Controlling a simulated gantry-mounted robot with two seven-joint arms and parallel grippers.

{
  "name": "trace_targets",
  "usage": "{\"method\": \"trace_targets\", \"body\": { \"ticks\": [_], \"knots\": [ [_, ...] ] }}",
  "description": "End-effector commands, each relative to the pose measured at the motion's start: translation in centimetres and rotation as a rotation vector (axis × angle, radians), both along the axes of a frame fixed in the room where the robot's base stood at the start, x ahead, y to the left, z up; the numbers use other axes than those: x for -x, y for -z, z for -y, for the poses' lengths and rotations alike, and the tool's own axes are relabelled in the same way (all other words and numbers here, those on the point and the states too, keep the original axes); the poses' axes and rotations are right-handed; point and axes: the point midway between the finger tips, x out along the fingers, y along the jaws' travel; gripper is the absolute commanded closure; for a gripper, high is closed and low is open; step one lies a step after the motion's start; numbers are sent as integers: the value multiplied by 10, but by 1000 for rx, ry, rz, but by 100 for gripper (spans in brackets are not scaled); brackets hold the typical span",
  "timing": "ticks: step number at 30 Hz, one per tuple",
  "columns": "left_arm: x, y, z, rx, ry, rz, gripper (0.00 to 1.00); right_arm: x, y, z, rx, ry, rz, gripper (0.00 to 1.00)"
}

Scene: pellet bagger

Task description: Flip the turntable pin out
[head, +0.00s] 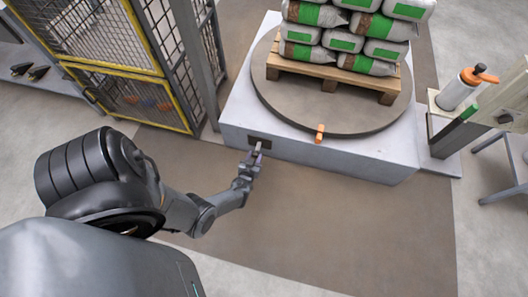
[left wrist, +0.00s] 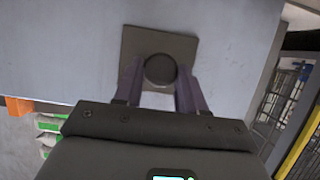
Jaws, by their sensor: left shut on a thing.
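The turntable (head: 275,104) is a round brown disc on a pale plinth (head: 330,155). The pin (head: 258,147) sticks out of a dark square plate on the plinth's front face, at its left end. In the left wrist view the pin's round dark end (left wrist: 160,70) shows in front of the square plate (left wrist: 138,42). My left gripper (head: 254,157) is at the pin; in the left wrist view its two fingers (left wrist: 160,90) are shut on the pin from both sides. The pin's shaft is mostly hidden. My right gripper is not in view.
A wooden pallet (head: 330,82) stacked with grey and green bags stands on the turntable. An orange tab (head: 320,132) sits at the disc's front edge. A yellow-framed mesh cage (head: 122,68) stands left of the plinth. A wrapper post (head: 457,93) stands right. Floor in front is clear.

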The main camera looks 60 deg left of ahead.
Motion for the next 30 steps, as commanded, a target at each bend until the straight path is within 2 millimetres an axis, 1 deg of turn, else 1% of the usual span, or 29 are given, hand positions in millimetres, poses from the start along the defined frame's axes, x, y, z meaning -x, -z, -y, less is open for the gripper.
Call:
{"method": "trace_targets", "body": {
  "ticks": [7,8,12,23,26,30],
  "knots": [
    [1,0,2,-1,1,3,100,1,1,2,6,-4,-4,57],
    [1,0,2,-1,1,3,58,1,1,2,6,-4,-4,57],
    [1,0,2,-1,1,3,36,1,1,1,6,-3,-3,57],
    [3,-1,4,0,1,1,36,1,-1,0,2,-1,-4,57],
    [8,-5,9,1,2,1,36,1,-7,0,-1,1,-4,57],
    [20,-15,23,1,1,0,36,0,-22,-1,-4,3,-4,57]
  ]
}}
